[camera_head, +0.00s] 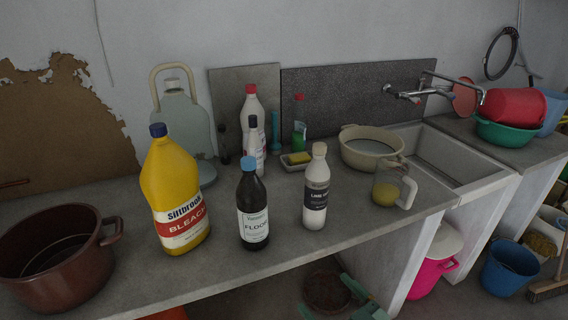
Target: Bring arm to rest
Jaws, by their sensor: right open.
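My right gripper (327,296) shows at the bottom of the head view as green parts, low in front of the worktop edge. Its fingers are apart and nothing shows between them. It is clear of the bottles on the worktop. Most of its arm is cut off by the frame's lower edge. My left gripper is not in view.
The worktop (285,236) holds a yellow bleach bottle (172,190), a dark floor-cleaner bottle (252,210), a white bottle (316,190), a jug (386,187) and a brown pot (52,265). A pink bucket (433,272) and blue bucket (508,268) stand below, right.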

